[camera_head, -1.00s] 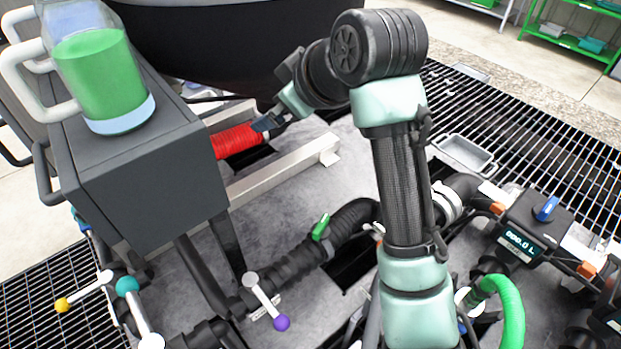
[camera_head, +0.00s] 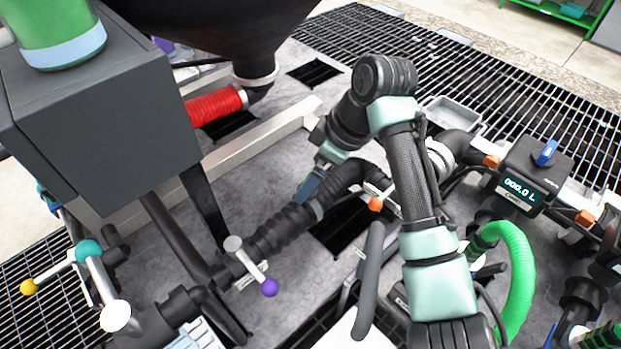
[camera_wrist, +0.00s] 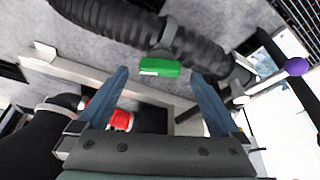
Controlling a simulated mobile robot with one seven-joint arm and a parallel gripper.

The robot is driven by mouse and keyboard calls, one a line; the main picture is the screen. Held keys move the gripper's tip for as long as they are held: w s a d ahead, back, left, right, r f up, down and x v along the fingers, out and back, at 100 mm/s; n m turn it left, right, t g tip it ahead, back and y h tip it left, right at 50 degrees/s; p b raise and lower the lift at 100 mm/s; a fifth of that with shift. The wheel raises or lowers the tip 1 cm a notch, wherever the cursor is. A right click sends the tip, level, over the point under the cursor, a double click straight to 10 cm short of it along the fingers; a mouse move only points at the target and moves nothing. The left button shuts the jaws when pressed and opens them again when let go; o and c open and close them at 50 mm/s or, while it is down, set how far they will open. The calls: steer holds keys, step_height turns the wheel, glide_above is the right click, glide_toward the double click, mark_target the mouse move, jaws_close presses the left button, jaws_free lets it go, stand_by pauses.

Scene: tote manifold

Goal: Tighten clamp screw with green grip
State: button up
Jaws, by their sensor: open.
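The green grip (camera_wrist: 159,67) of the clamp screw shows in the wrist view, at a dark clamp around a black ribbed hose (camera_wrist: 112,22). My gripper (camera_wrist: 160,72) is open, with one blue finger on each side of the green grip in the picture. I cannot tell whether the fingertips are level with it in depth. Nothing is held. In the head view my gripper (camera_head: 309,188) points down at the black ribbed hose (camera_head: 283,232), and the green grip is hidden there behind the gripper.
A red hose (camera_head: 213,107) lies behind, beside a pale metal beam (camera_head: 250,150). A purple-knobbed valve handle (camera_head: 269,287) stands near the hose; an orange-tipped handle (camera_head: 376,204) is just right of my gripper. A dark box (camera_head: 110,125) stands left.

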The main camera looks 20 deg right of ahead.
steer(key=shift+x, duration=1)
steer(key=shift+c, duration=0.2)
steer(key=shift+r, duration=0.1)
steer(key=c, duration=1.3)
steer(key=shift+c, duration=0.2)
steer(key=shift+r+m+p, duration=0.1)
steer(key=shift+m+p, duration=0.2)
steer(key=shift+p, duration=0.3)
